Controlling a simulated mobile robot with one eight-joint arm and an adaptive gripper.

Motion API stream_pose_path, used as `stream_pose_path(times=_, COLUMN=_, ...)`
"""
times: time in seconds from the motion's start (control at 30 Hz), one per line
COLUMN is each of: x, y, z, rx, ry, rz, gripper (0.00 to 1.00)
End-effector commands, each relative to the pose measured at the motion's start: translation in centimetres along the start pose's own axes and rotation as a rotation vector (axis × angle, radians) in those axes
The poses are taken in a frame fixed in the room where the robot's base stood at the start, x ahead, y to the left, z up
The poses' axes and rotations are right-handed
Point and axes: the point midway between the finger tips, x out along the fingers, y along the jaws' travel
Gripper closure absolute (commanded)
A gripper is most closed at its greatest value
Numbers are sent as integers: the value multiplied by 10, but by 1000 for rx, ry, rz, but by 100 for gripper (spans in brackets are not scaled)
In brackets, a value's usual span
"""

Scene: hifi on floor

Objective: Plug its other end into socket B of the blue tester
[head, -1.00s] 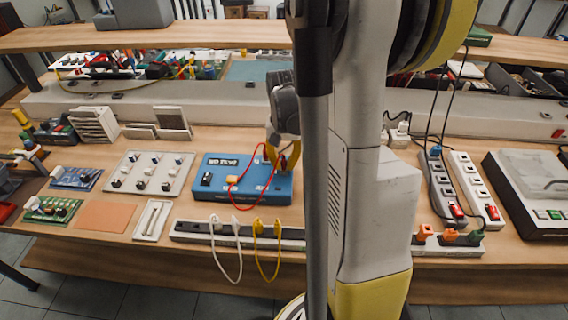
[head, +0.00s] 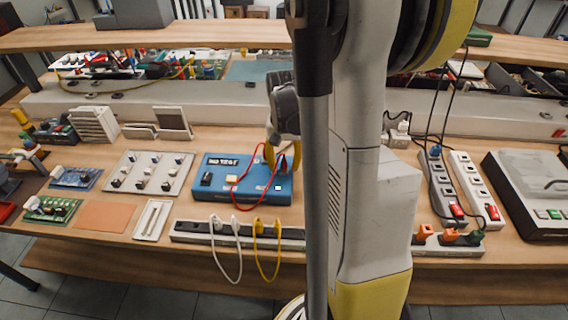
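The blue tester (head: 219,190) sits on the bench left of my arm, with a small dark display (head: 222,162) and several sockets and buttons on its top. A red cable (head: 234,194) loops over it. One stretch of cable rises to the left of my gripper, and the other runs under it. My gripper (head: 282,160), with yellow fingers, is over the tester's right rear part. A red plug (head: 284,165) shows between or just behind the fingers. I cannot tell whether they grip it or whether it is seated. A small white patch (head: 278,188) shows on the tester's right front. Socket letters are unreadable.
A power strip (head: 188,231) with white and yellow plugs lies in front of the tester. A switch panel (head: 150,172) stands to its left. My arm hides the bench to its right. More power strips (head: 437,185) lie farther right. A shelf (head: 160,36) runs above the back.

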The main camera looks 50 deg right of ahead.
Motion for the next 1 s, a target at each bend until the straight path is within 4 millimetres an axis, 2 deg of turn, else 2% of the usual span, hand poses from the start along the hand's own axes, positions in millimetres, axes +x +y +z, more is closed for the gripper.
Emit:
stream_pose_path(times=0.13, x=-5, y=0, z=0, rx=0, ry=0, rz=0, gripper=64)
stream_pose_path(times=0.23, x=-18, y=0, z=0, rx=0, ry=0, rz=0, gripper=64)
stream_pose_path(times=0.5, x=-78, y=0, z=1, rx=0, ry=0, rz=0, gripper=64)
stream_pose_path(times=0.63, x=-102, y=0, z=0, rx=0, ry=0, rz=0, gripper=64)
stream_pose_path(times=1.0, x=-130, y=0, z=0, rx=0, ry=0, rz=0, gripper=64)
